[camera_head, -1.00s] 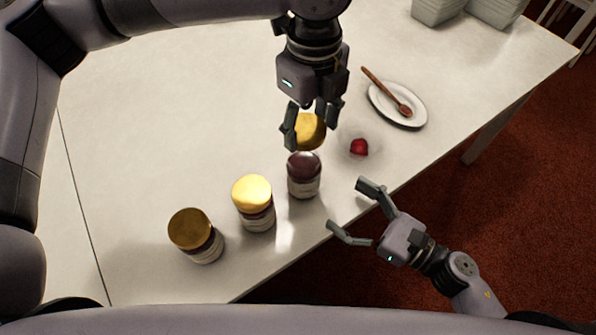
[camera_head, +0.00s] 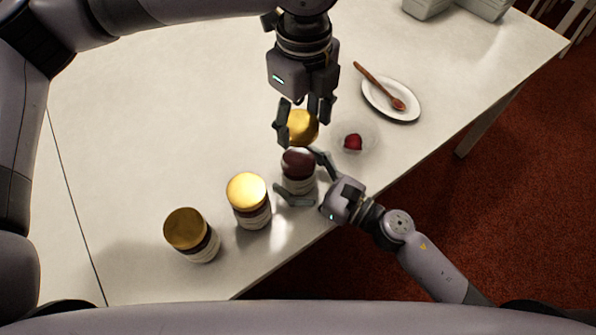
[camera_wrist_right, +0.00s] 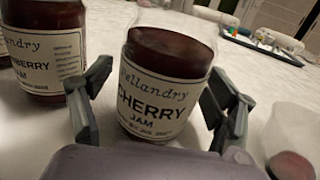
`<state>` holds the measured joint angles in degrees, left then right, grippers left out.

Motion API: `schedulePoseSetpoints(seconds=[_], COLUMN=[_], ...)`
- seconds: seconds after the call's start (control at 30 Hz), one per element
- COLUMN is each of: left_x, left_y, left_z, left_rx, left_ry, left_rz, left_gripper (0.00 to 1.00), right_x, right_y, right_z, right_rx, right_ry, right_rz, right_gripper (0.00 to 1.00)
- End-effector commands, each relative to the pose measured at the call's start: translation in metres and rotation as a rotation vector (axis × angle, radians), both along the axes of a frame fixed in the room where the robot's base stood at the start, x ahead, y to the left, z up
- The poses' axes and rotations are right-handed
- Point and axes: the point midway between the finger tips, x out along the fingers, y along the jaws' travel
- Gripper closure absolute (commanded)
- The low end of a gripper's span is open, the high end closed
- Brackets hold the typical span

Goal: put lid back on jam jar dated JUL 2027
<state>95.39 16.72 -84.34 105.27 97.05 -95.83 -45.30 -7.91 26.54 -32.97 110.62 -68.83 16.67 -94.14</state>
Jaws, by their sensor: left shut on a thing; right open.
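The open jam jar (camera_head: 299,170) has dark contents and no lid on it. In the right wrist view its label reads "CHERRY JAM" (camera_wrist_right: 155,95), with small date print that seems to end in JUL 202-something. My left gripper (camera_head: 299,118) is shut on a gold lid (camera_head: 303,127), held just behind the open jar in the head view. My right gripper (camera_head: 306,178) is open, with its fingers on either side of the open jar; they also flank it in the right wrist view (camera_wrist_right: 158,105). I cannot tell whether they touch it.
Two gold-lidded jars (camera_head: 249,200) (camera_head: 192,235) stand to the left of the open jar. A white plate (camera_head: 378,103) with a wooden spoon (camera_head: 382,87) lies farther back. Grey containers (camera_head: 427,7) stand at the back edge.

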Motion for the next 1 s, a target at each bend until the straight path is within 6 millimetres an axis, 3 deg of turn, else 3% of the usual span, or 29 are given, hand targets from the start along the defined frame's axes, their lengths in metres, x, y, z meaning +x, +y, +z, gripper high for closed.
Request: schedulePoseSetpoints(seconds=[0.37,1.0], left_x=[-0.0001,-0.0001], left_y=[-0.0001,-0.0001], left_z=[0.0000,0.0000], left_rx=[0.000,0.000], left_ry=[0.000,0.000], left_rz=[0.000,0.000], left_gripper=[0.55,0.55], right_x=[0.0020,0.0018], right_y=[0.0029,0.0027], right_z=[-0.0003,-0.0003], right_rx=[0.001,0.000], right_ry=[0.001,0.001], right_rz=[0.000,0.000], right_gripper=[0.21,0.64])
